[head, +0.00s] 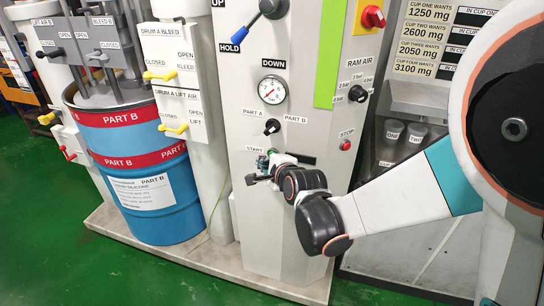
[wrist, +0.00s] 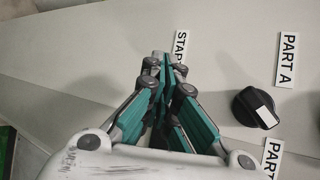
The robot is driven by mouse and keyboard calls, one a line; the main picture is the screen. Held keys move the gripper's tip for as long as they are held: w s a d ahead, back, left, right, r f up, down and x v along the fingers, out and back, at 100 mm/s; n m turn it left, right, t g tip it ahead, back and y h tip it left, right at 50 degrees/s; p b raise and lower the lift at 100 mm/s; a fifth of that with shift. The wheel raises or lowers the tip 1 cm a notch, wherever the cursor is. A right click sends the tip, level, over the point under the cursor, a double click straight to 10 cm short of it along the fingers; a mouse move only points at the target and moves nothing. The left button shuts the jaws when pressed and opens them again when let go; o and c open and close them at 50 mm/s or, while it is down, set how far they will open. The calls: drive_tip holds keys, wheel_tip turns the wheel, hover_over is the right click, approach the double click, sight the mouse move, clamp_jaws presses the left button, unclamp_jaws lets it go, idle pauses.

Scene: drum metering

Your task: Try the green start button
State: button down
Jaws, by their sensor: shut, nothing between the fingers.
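The START label (head: 254,149) is on the grey cabinet front, and it also shows in the wrist view (wrist: 180,46), partly covered by my fingertips. My gripper (head: 261,166) is at the cabinet front just below the label in the head view. In the wrist view its teal fingers (wrist: 165,65) are shut together and empty, with the tips over the edge of the label. Whether they touch the panel or the button, I cannot tell.
A black selector knob (head: 272,127) between the PART A and PART B labels sits just above; it is right of my fingers in the wrist view (wrist: 256,108). A red STOP button (head: 346,145) is to the right. A blue drum (head: 150,195) stands left.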

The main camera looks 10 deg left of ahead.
drive_tip(key=s, duration=0.5)
drive_tip(key=shift+a, duration=0.2)
drive_tip(key=shift+w, duration=0.1)
idle(0.6)
